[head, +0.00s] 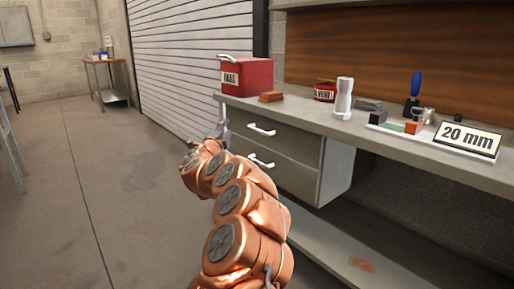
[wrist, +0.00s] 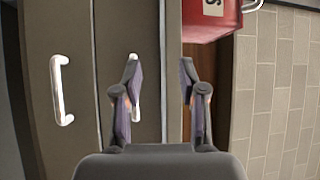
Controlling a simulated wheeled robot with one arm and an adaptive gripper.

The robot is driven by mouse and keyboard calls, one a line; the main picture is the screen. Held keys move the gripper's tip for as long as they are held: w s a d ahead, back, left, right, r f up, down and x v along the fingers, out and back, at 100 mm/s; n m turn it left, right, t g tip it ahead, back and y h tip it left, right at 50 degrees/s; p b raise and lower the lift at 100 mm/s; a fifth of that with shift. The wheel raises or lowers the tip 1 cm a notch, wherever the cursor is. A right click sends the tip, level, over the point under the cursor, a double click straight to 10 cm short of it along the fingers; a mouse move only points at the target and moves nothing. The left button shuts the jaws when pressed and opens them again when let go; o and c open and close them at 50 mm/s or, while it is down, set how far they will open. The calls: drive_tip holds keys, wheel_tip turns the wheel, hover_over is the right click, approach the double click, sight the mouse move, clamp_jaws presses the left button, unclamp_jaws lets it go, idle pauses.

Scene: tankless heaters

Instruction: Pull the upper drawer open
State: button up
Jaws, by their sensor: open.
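The upper drawer (head: 295,142) is a grey front under the left end of the bench and looks shut. Its white bar handle (head: 261,129) also shows in the wrist view (wrist: 136,106), partly hidden behind the left finger. My gripper (wrist: 159,75) is open and empty in front of the drawers, its fingers apart. The handle lies at the left finger, not midway between the two; I cannot tell whether they touch. In the head view my gripper (head: 219,130) is left of the handle, partly hidden by my copper-coloured arm.
The lower drawer (head: 290,175) has a similar handle (wrist: 59,90). On the bench (head: 325,118) stand a red FAAS box (head: 246,75), a small orange block (head: 271,97), a white cylinder (head: 344,98) and a 20 mm sign (head: 467,139). Open floor (head: 120,190) lies left.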

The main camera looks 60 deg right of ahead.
sight(256, 131)
drive_tip(key=shift+s+d+f+m+g+h+b, duration=0.25)
drive_tip(key=shift+s+d+f+m+g+b, duration=0.45)
drive_tip(key=shift+d, duration=0.95)
drive_tip(key=shift+s+d+f+m+g+h+b, duration=0.3)
drive_tip(key=shift+s+d+g, duration=0.55)
drive_tip(key=shift+s+d, duration=0.65)
drive_tip(key=shift+s+d+f+m+g+h+b, duration=0.35)
drive_tip(key=shift+s+d+f+m+g, duration=0.3)
drive_tip(key=shift+d, duration=1.2)
drive_tip(key=shift+x, duration=1.25)
clamp_jaws()
